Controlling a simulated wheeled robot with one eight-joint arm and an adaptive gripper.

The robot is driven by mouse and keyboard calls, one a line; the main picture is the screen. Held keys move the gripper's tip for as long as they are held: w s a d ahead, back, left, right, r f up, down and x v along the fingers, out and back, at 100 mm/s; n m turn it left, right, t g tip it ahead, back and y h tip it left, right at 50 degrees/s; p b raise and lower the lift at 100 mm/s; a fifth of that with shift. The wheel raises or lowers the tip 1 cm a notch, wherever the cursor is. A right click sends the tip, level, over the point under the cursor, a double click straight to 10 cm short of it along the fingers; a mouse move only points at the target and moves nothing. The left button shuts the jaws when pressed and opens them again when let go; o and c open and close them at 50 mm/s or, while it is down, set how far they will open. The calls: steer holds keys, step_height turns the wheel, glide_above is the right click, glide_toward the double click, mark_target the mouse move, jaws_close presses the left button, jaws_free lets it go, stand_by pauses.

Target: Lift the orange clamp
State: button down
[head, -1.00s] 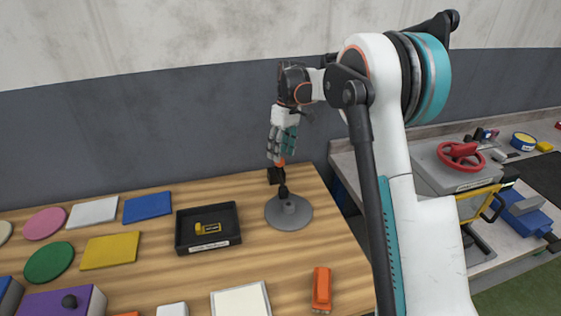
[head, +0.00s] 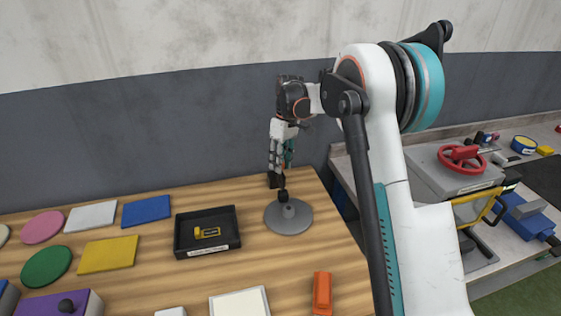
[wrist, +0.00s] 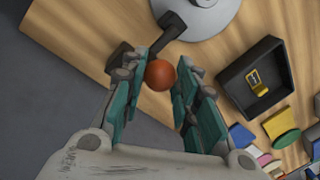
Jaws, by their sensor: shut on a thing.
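The orange clamp shows in the wrist view as a round orange end (wrist: 160,75) between my teal-padded fingers. Dark clamp parts (wrist: 178,36) extend beyond it toward a grey disc. In the head view the dark lower part (head: 283,195) stands over the round grey turntable (head: 302,217), near the table's back right corner. My gripper (head: 280,165) points down just above it and is shut on the clamp's orange end. My fingers hide most of that end in the head view.
A black tray (head: 234,238) with a small yellow item lies left of the turntable. Coloured discs and plates lie farther left. An orange block (head: 322,292) lies near the front right. The grey wall (head: 160,130) is close behind. A side bench holds a red wheel (head: 462,157).

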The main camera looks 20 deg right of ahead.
steer(key=shift+w+r+p, duration=0.3)
steer(key=shift+w, duration=0.05)
steer(key=shift+w+r+p, duration=0.25)
steer(key=shift+w+p, duration=0.15)
steer(key=shift+w, duration=0.1)
steer(key=shift+w+r+p, duration=0.25)
steer(key=shift+w+p, duration=0.15)
steer(key=shift+w, duration=0.05)
steer(key=shift+w+r+p, duration=0.1)
steer(key=shift+w+p, duration=0.4)
steer(key=shift+w, duration=0.35)
steer(key=shift+w+f+p, duration=0.2)
steer(key=shift+w+p, duration=0.15)
steer(key=shift+w, duration=0.55)
